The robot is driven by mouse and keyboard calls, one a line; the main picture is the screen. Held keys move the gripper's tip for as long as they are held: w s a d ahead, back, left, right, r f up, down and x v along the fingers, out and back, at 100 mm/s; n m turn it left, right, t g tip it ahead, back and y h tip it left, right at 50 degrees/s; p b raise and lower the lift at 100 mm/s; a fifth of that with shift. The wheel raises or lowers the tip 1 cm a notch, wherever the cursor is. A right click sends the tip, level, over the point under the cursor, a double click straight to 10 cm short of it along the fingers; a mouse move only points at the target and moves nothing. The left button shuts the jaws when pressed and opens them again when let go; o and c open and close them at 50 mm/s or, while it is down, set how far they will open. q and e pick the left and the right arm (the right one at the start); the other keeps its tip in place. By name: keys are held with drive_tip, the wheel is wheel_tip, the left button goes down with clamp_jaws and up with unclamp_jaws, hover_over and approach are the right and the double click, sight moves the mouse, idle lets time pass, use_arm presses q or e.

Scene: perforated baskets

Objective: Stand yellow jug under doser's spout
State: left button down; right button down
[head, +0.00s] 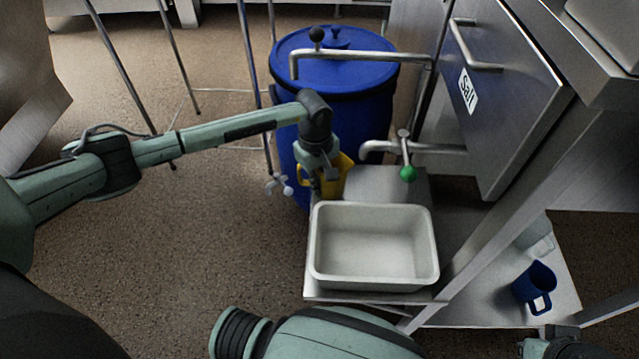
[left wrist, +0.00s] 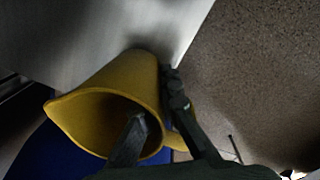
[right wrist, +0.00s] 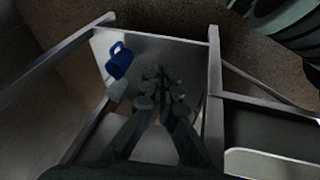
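The yellow jug (head: 345,177) is at the far left corner of the low metal shelf (head: 385,185), partly hidden by my left gripper (head: 322,180). In the left wrist view the jug (left wrist: 125,82) shows its open mouth; one finger is at the mouth and the other outside the wall, so the gripper looks shut on its side. The doser's spout (head: 372,147) is a metal pipe with a green-knobbed valve (head: 407,173), just right of the jug. I cannot tell if the jug touches the shelf. My right gripper (right wrist: 161,85) looks shut and empty, over the lower shelf.
A white tub (head: 320,245) stands on the shelf in front of the jug. A blue barrel (head: 350,110) is behind it, with a black-knobbed pipe (head: 350,54) above. A blue jug (head: 535,282) stands on the lower shelf. A bin labelled Salt (head: 500,110) is at right.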

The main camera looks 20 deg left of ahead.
use_arm(q)
drive_tip(key=c, duration=1.7)
unclamp_jaws()
